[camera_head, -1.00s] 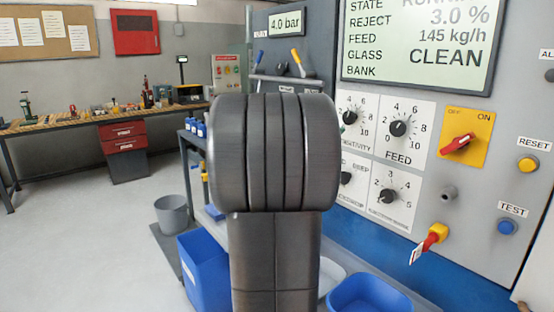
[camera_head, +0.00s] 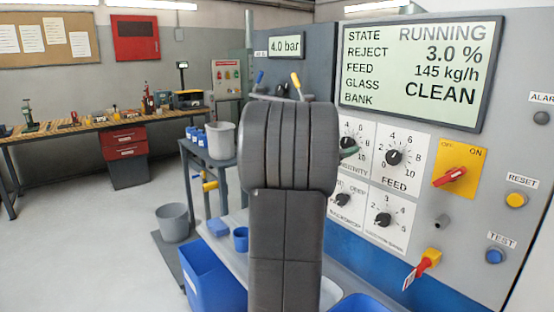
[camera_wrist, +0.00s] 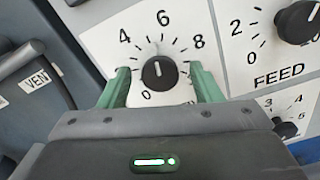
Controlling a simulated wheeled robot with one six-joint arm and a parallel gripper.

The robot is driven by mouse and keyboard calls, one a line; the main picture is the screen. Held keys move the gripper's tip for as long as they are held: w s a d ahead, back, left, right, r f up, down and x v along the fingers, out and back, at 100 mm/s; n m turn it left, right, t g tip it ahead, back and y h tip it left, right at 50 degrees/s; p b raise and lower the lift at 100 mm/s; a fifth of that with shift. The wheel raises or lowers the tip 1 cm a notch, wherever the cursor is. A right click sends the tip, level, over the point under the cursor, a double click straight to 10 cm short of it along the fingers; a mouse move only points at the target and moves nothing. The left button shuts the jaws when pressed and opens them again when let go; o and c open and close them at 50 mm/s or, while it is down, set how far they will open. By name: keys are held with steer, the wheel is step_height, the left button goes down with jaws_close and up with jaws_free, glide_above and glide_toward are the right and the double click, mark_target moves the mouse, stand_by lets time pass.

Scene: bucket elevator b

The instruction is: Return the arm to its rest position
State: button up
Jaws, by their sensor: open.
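My gripper (camera_wrist: 160,72) is open in the wrist view. Its two green fingers stand apart on either side of a black dial knob (camera_wrist: 158,74) on a white scale plate, with nothing seen gripped between them. I cannot tell whether the fingers touch the plate. In the head view my dark arm rises in the middle and hides most of the gripper.
The control panel has a FEED knob (camera_head: 394,157), a red switch (camera_head: 450,176), a yellow RESET button (camera_head: 515,200), a blue TEST button (camera_head: 494,256) and a red-handled key (camera_head: 427,260). Blue bins (camera_head: 208,278) stand below. A grey bucket (camera_head: 220,140) is on a side table. Floor at left is clear.

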steer(key=shift+r+n+p, duration=0.25)
steer(key=shift+n+p, duration=1.45)
steer(key=shift+p, duration=1.6)
steer(key=shift+a+f, duration=0.15)
steer(key=shift+a, duration=0.05)
steer(key=b+v, duration=0.2)
steer(key=v, duration=0.9)
steer(key=shift+s+a+b, duration=0.25)
steer(key=shift+b, duration=0.15)
steer(key=shift+f, duration=0.1)
steer(key=shift+s, duration=0.1)
